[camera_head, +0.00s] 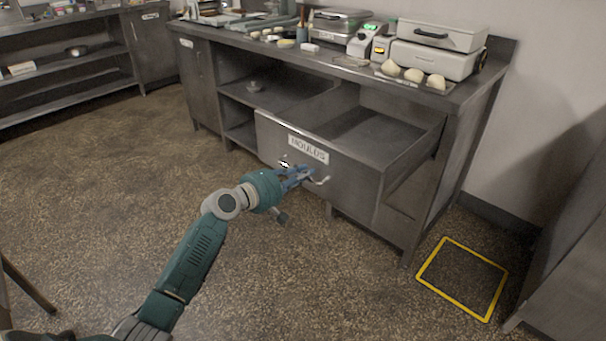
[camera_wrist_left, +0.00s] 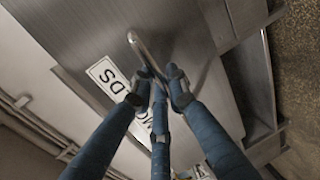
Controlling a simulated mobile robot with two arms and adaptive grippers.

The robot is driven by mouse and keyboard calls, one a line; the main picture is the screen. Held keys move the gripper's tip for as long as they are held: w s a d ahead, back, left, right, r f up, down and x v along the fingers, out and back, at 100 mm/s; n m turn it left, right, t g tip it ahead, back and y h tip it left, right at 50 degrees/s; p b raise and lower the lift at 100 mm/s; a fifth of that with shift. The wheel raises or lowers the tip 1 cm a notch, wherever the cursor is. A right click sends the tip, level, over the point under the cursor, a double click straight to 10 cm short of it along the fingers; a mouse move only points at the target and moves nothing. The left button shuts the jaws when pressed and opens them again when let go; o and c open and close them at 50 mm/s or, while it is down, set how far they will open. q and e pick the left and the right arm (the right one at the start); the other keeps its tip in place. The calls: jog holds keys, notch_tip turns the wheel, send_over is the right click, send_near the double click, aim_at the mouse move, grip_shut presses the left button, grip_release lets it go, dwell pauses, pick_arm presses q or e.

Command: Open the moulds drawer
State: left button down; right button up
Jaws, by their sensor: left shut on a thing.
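The moulds drawer (camera_head: 345,189) is a grey metal drawer with a white MOULDS label (camera_head: 308,150) on its front. It stands pulled out from the counter, and its inside shows bare in the head view. My left gripper (camera_head: 304,174) is at the drawer's front, just below the label, with its blue fingers shut on the bar handle (camera_head: 322,181). In the left wrist view the fingers close around the handle (camera_wrist_left: 137,45), and the label (camera_wrist_left: 107,77) is partly hidden behind them. My right gripper is not in view.
The metal counter (camera_head: 455,99) carries a scale (camera_head: 366,40), a grey appliance (camera_head: 435,48) and several dough pieces. Open shelves (camera_head: 255,92) lie left of the drawer. A yellow floor square (camera_head: 487,318) is at the right. The floor before the drawer is clear.

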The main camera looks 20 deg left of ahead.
pick_arm(q)
jog(key=shift+d+f, duration=0.1)
jog(key=shift+f, duration=0.1)
jog(key=c, duration=1.8)
grip_release()
jog(key=v, duration=1.2)
